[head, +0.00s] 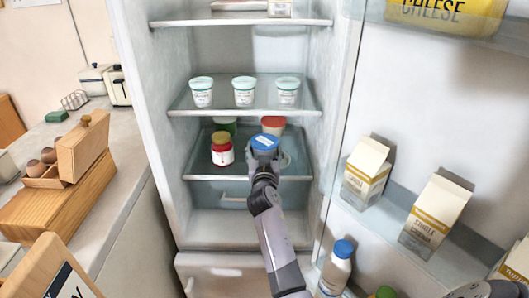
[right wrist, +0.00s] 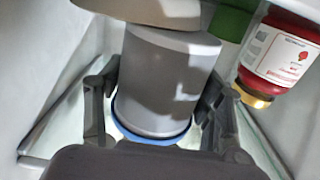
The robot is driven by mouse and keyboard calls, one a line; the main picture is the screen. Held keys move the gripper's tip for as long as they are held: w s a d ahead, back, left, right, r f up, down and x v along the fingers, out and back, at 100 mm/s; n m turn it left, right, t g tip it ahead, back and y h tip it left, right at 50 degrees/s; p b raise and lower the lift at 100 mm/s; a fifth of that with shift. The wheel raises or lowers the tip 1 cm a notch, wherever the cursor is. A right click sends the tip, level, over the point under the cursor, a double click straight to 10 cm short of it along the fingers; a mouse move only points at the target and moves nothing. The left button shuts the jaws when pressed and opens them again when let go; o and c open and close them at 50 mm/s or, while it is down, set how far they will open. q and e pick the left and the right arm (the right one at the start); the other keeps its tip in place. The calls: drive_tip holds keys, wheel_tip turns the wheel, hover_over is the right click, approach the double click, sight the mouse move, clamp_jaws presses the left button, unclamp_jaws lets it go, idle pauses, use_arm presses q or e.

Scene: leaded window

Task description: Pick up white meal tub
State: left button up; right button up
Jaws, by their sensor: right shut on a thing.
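The white meal tub has a blue lid (head: 265,142) and stands on the lower glass shelf of the open fridge in the head view. In the right wrist view, its plain pale body (right wrist: 165,85) shows upside down, with the blue lid toward the bottom of the picture. My right gripper (head: 264,157) is shut on the tub, with one finger on each side of it. The gripper hides most of the tub in the head view. I cannot tell whether the tub's base touches the shelf.
A red jar with a gold lid (head: 222,150) stands left of the tub, and a red-lidded tub (head: 273,124) is close behind it. Several white cups line the shelf above (head: 244,108). Cartons and a bottle (head: 334,270) fill the open door at right.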

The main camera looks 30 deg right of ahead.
drive_tip(key=shift+r, duration=0.1)
drive_tip(key=c, duration=0.5)
drive_tip(key=shift+r, duration=0.15)
drive_tip(key=shift+c, duration=1)
